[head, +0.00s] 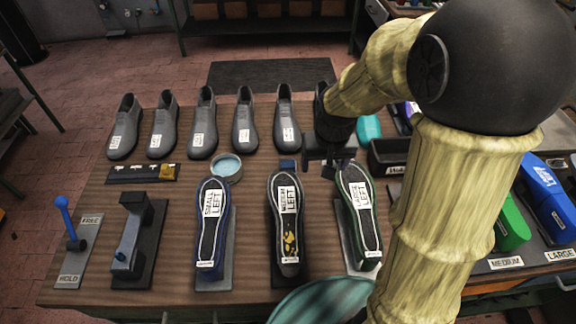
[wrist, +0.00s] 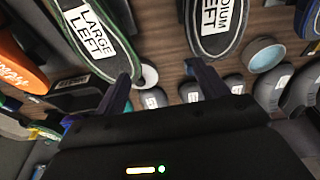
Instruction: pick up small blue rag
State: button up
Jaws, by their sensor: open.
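A small blue patch (head: 287,164), which looks like the small blue rag, lies flat on the wooden bench between the row of grey shoes and the MEDIUM LEFT sole (head: 287,215). My gripper (head: 326,164) is just right of it, above the bench, and is open with nothing between its fingers. In the wrist view my gripper (wrist: 158,72) has its two fingers spread apart. I cannot make out the rag clearly in the wrist view; a finger may hide it.
The LARGE LEFT sole (head: 360,215) stands close in front of my gripper, with the SMALL LEFT sole (head: 212,225) farther left. A round tin (head: 227,167) is left of the rag. Grey shoes (head: 245,128) line the back. A dark bin (head: 390,157) is to the right.

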send_over(288, 163)
jog(key=s, duration=0.3)
jog(key=shift+a+r+p, duration=0.1)
jog(key=shift+r+p, duration=0.3)
jog(key=shift+p, duration=0.05)
jog(key=f, duration=0.4)
jog(key=w+f+p, duration=0.1)
jog(key=f, duration=0.3)
jog(key=w+f+p, duration=0.1)
jog(key=f, duration=0.3)
jog(key=shift+p, duration=0.3)
jog(key=shift+w+f+p, duration=0.25)
jog(key=shift+f+p, duration=0.3)
jog(key=shift+f, duration=0.75)
jog(key=shift+w+f+p, duration=0.2)
jog(key=shift+f+p, duration=0.35)
jog(key=shift+f, duration=0.75)
